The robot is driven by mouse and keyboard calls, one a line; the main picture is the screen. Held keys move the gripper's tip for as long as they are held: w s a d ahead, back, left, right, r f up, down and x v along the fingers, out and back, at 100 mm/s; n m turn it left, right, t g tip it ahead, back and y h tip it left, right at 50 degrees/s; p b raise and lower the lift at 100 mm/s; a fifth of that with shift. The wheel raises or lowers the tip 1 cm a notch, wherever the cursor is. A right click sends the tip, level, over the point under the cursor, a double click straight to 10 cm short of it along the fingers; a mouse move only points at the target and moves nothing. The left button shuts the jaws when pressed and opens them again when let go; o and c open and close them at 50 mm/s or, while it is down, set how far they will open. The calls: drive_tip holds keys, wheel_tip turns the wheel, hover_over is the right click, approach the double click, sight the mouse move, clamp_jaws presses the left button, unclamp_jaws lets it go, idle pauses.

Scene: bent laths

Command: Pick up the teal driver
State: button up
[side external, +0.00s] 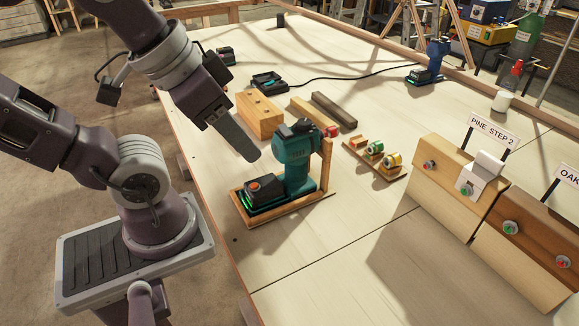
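The teal driver (296,165) stands upright in a wooden cradle (282,218) near the table's left edge. Its black battery base, with an orange button and a green light, sits low at the cradle's left end. A wooden post rises at the right of the driver's head. My gripper (246,152) hangs in the air to the upper left of the driver, angled down to the right, and appears apart from it. I see one dark finger; the other is hidden, so its opening does not show.
Wooden blocks (260,114) lie behind the driver. A small rack of coloured bits (375,157) is to its right. A blue driver (436,58) stands far back, near a black cable. Boards marked "PINE STEP 2" (455,190) stand at right. The table's front middle is clear.

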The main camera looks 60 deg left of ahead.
drive_tip(key=o, duration=0.4)
drive_tip(key=m+g+y, duration=0.2)
drive_tip(key=m+y, duration=1.1)
drive_tip(key=m, duration=0.8)
approach(299, 172)
drive_tip(key=x, duration=0.5)
drive_tip(key=shift+a+f, duration=0.1)
drive_tip(key=x, duration=0.7)
